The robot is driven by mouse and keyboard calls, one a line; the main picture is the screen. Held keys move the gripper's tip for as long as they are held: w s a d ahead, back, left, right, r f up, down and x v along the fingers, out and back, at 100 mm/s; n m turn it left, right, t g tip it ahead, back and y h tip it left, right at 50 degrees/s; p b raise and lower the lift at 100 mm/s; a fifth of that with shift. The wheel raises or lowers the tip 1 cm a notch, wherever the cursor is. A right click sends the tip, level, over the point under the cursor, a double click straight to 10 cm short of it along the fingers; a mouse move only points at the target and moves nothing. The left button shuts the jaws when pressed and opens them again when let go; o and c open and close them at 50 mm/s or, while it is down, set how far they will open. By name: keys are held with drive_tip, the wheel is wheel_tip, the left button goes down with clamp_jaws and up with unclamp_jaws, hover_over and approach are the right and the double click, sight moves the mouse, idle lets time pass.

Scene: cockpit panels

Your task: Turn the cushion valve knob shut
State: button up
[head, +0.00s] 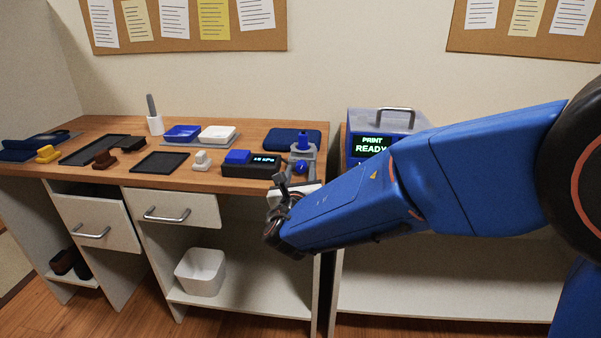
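A blue round knob (300,167) shows on the front of a small grey stand (311,152) with a blue upright part on top, at the right end of the wooden desk. It looks like the valve knob, but no label can be read. My gripper (283,182) is at the desk's front edge, just below and left of the knob, and looks apart from it. The gripper's dark fingers are small in the view. I cannot tell whether they are open or shut. My blue arm comes in from the right and hides part of the desk front.
A black device (262,168) with a lit display sits left of the stand. A dark blue pad (283,136) lies behind. A blue printer (358,124) reading "PRINT READY" stands right. Trays and stamps fill the left desk. A white bin (201,277) stands on the shelf below.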

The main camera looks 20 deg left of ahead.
drive_tip(key=v, duration=1.7)
drive_tip(key=shift+s, duration=0.2)
drive_tip(key=w+a+m, duration=0.1)
drive_tip(key=w, duration=0.4)
drive_tip(key=w+a+m, duration=0.2)
drive_tip(key=w, duration=0.4)
drive_tip(key=w+a+m, duration=0.1)
drive_tip(key=w+m, duration=0.1)
drive_tip(key=w, duration=0.3)
drive_tip(key=shift+w+a+h, duration=0.3)
drive_tip(key=shift+w+h, duration=0.05)
drive_tip(key=shift+h, duration=0.05)
drive_tip(key=shift+c, duration=0.3)
drive_tip(key=c, duration=1)
